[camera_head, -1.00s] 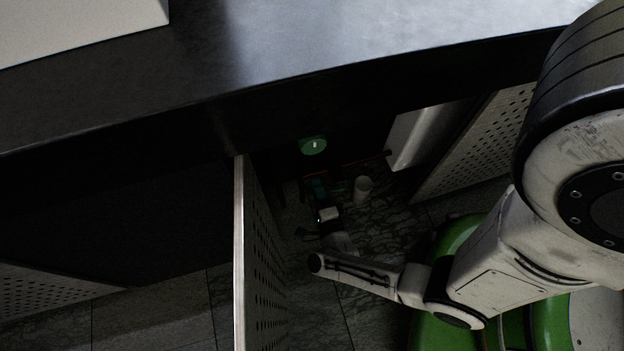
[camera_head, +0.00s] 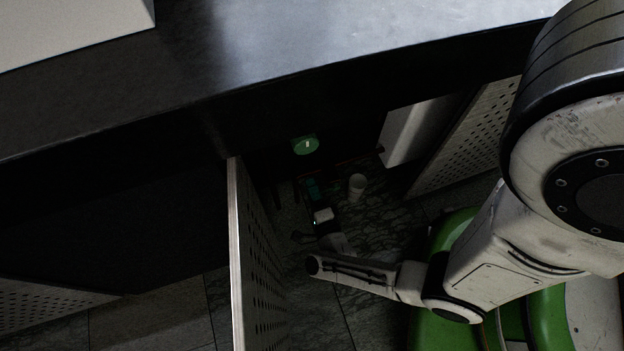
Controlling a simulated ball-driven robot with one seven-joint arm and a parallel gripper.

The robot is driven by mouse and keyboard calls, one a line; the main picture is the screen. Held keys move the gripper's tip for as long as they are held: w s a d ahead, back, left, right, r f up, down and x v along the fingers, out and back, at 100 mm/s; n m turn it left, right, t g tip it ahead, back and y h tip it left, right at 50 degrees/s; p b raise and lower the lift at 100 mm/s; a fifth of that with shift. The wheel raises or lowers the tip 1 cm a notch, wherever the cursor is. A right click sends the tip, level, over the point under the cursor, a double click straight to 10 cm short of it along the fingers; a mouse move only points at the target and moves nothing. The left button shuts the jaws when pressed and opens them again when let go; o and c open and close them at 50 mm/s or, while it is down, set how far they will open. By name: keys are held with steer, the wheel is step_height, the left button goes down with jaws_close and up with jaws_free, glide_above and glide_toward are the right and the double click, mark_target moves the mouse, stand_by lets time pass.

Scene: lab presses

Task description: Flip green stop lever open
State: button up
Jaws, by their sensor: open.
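A round green part (camera_head: 305,146) with a small pale mark sits in the dark recess under the counter. It may be the green stop lever, but its shape and position are too dim to tell. My gripper (camera_head: 312,189) is at the end of my arm, inside the recess and just below the green part in the picture. Its jaws are open but small and dark here. Teal pieces show around the jaws, and I cannot tell which belong to the gripper. I see a gap between my gripper and the green part.
A dark counter (camera_head: 330,75) spans the top. An open perforated door (camera_head: 262,265) stands left of my arm, close to it. Another perforated panel (camera_head: 470,135) and a pale box-like part (camera_head: 412,132) are on the right. A white cylinder (camera_head: 357,186) is right of my gripper.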

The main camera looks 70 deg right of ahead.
steer(key=v, duration=1)
steer(key=shift+p, duration=0.45)
steer(key=shift+s+a, duration=0.15)
